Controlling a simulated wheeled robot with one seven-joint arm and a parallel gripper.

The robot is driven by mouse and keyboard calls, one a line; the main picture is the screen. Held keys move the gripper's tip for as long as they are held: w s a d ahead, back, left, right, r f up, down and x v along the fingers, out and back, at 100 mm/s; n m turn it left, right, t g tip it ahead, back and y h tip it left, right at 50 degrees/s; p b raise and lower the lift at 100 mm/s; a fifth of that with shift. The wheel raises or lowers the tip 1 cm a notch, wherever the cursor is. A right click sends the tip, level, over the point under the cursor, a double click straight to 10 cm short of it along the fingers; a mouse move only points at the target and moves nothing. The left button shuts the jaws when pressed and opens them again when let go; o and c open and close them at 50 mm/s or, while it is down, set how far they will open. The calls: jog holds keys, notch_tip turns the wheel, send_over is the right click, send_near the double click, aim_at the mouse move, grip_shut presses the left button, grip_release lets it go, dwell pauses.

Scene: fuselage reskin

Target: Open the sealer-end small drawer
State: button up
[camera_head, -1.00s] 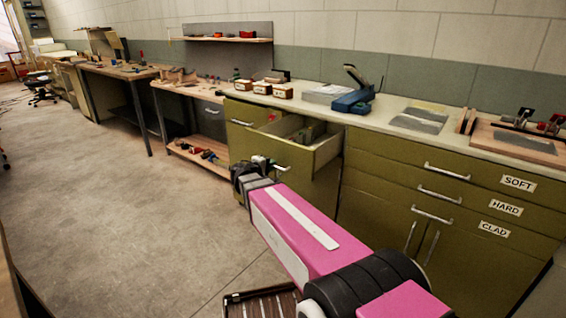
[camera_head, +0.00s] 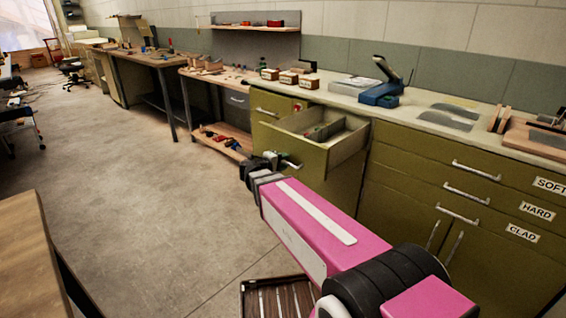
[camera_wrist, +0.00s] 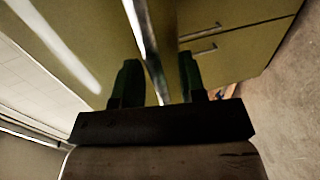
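An olive drawer (camera_head: 345,147) stands pulled out from the counter's cabinet in the head view, with grey-green items inside. My gripper (camera_head: 270,160) is at the front of this drawer, by its metal handle (camera_head: 291,164). In the wrist view, the two dark green fingers of my gripper (camera_wrist: 160,88) stand apart. A bright metal bar (camera_wrist: 146,40) runs between them, with visible gaps on both sides. Whether a finger touches the bar cannot be told. A closed olive drawer with a handle (camera_head: 266,112) is just left of the open one.
Closed drawers labelled SOFT, HARD and CLAD (camera_head: 522,232) are to the right. The countertop (camera_head: 345,98) carries small boxes (camera_head: 289,78) and a blue tool (camera_head: 381,92). A wooden table edge (camera_head: 30,235) is at lower left. The floor (camera_head: 150,220) between is clear.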

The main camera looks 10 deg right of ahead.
jog(key=v, duration=1)
jog(key=shift+s+a, duration=0.2)
jog(key=shift+a, duration=0.1)
jog(key=shift+r, duration=0.1)
jog(key=s+d+f+m+g+y, duration=0.3)
jog(key=s+d+f+g+y, duration=0.2)
jog(key=f, duration=0.4)
jog(key=s+d+f+m+g+y, duration=0.4)
jog(key=d+f+y, duration=0.3)
jog(key=f, duration=0.3)
jog(key=shift+s+d+m+g, duration=0.3)
jog(key=shift+s+d+g, duration=0.05)
jog(key=shift+d+g, duration=0.1)
